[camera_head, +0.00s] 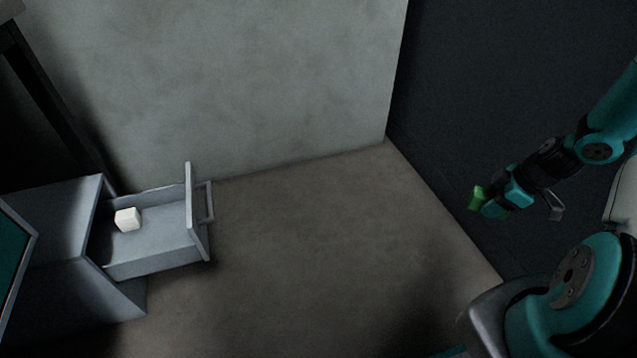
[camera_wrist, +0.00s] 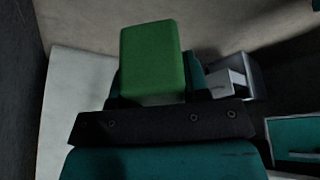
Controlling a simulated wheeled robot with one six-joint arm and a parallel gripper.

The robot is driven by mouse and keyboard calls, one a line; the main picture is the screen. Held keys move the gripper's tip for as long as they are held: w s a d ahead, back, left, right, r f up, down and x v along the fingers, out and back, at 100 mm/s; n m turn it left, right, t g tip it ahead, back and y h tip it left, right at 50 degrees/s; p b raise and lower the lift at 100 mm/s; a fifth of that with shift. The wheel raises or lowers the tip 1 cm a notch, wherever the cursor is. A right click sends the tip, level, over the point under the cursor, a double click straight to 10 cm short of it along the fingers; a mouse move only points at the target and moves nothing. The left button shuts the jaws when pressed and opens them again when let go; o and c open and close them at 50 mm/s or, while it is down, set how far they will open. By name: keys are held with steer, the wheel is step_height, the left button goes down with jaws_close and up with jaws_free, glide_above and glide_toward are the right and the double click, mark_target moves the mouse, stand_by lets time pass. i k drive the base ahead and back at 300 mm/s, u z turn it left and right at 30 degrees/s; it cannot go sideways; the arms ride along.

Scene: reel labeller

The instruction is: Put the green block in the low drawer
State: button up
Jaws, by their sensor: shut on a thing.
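The green block (camera_head: 477,198) is at the tip of my gripper (camera_head: 492,207) on the right side of the head view. My gripper is shut on the block and holds it in the air, well away from the drawer. In the wrist view the green block (camera_wrist: 153,60) stands up large from the dark jaw. The low drawer (camera_head: 155,250) is pulled open from a grey cabinet at the left of the head view. A white block (camera_head: 127,219) lies inside it. The open drawer (camera_wrist: 221,84) also shows small at the right of the wrist view.
The grey cabinet (camera_head: 50,220) stands at the left, and the drawer's front with its handle (camera_head: 209,202) faces right. A concrete wall (camera_head: 270,80) is behind. The brown floor (camera_head: 310,250) between drawer and gripper is clear. A dark wall (camera_head: 480,100) is at the right.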

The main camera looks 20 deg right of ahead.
mark_target(153, 252)
steer(key=i, duration=1.5)
steer(key=u, duration=3)
